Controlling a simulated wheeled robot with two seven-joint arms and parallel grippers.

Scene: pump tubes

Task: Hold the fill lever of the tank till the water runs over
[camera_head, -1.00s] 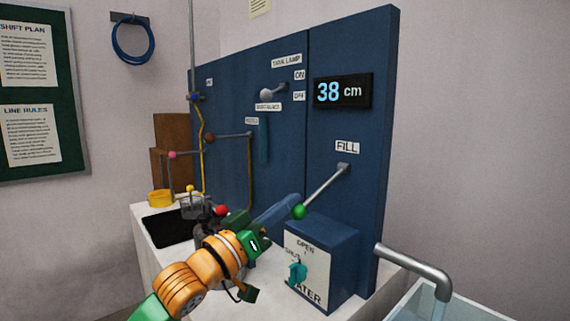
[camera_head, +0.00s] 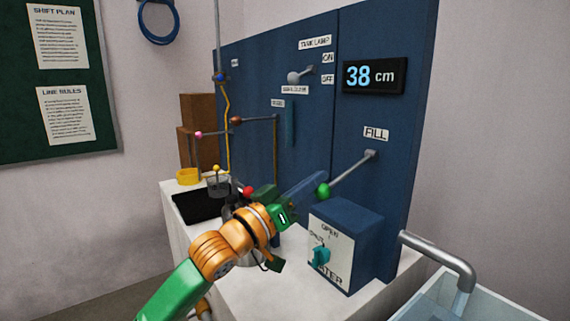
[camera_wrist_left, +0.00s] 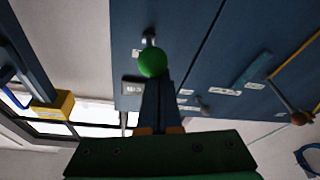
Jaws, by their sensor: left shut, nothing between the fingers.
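The fill lever (camera_head: 350,174) is a grey rod with a green ball, reaching out from the blue panel under the FILL label. Its green ball also shows in the left wrist view (camera_wrist_left: 152,62), just past the fingertips. My left gripper (camera_head: 322,177) is shut and empty; its blue-grey fingers end at the ball, seemingly against it, though I cannot be sure of contact. The display (camera_head: 374,76) reads 38 cm. The tank (camera_head: 425,306) is at the lower right, partly cut off. A pale stream (camera_head: 461,304) falls into it from the grey spout (camera_head: 440,254). My right gripper is out of view.
A blue box with a teal WATER knob (camera_head: 320,257) stands just below the lever. Behind my left gripper are a red ball (camera_head: 248,191), a yellow ring (camera_head: 188,176) and thin pipes. The tank lamp lever (camera_head: 295,77) is higher on the panel.

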